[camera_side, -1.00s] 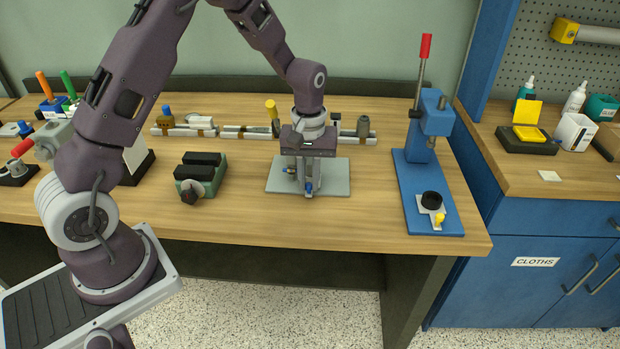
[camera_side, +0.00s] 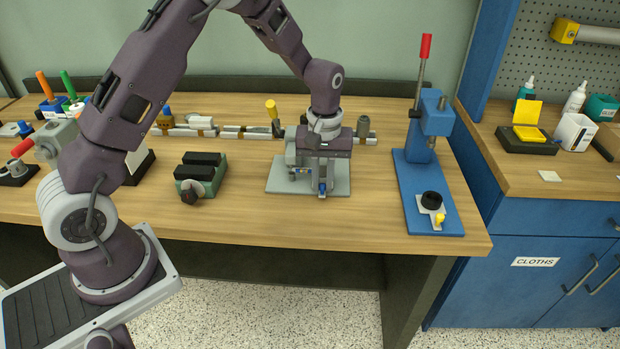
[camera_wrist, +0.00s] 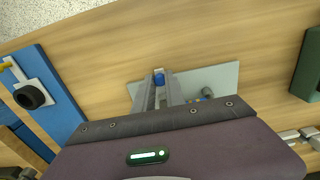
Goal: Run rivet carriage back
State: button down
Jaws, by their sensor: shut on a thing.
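The rivet fixture stands on a light grey plate (camera_side: 280,184) in the middle of the bench. My gripper (camera_side: 321,184) points down over the plate's right half. It is shut on a small blue-ended part (camera_side: 322,189), which looks like the rivet carriage. A grey upright block (camera_side: 291,157) of the fixture stands just left of my gripper. In the wrist view my gripper's fingers (camera_wrist: 160,88) close around the blue part (camera_wrist: 159,77), over the grey plate (camera_wrist: 217,78). Small coloured bits of the fixture show right of the fingers. The carriage's lower side is hidden.
A blue lever press (camera_side: 414,190) with a red handle stands to the right. A green vise-like block (camera_side: 200,180) is to the left. Behind lies a row of grey rail parts (camera_side: 235,132) with a yellow-topped tool (camera_side: 271,108). Bare wood lies in front of the plate.

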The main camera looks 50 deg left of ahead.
jog(key=c, duration=1.3)
grip_release()
jog(key=shift+r, duration=2.5)
jog(key=s+d+r+m+t, duration=0.2)
jog(key=s+r, duration=0.4)
jog(key=r, duration=0.5)
jog(key=s+r+m+t, duration=0.1)
jog(key=s+r+m, duration=0.1)
jog(key=s, duration=0.5)
jog(key=s+d+r+m+t, duration=0.1)
jog(key=s+r+m, duration=0.1)
jog(key=s, duration=0.5)
jog(key=s+r+m+t, duration=0.1)
jog(key=s+r+m, duration=0.1)
jog(key=s, duration=0.5)
jog(key=shift+s+d+m+t, duration=0.2)
jog(key=shift+s+m+t, duration=0.15)
jog(key=shift+m, duration=0.15)
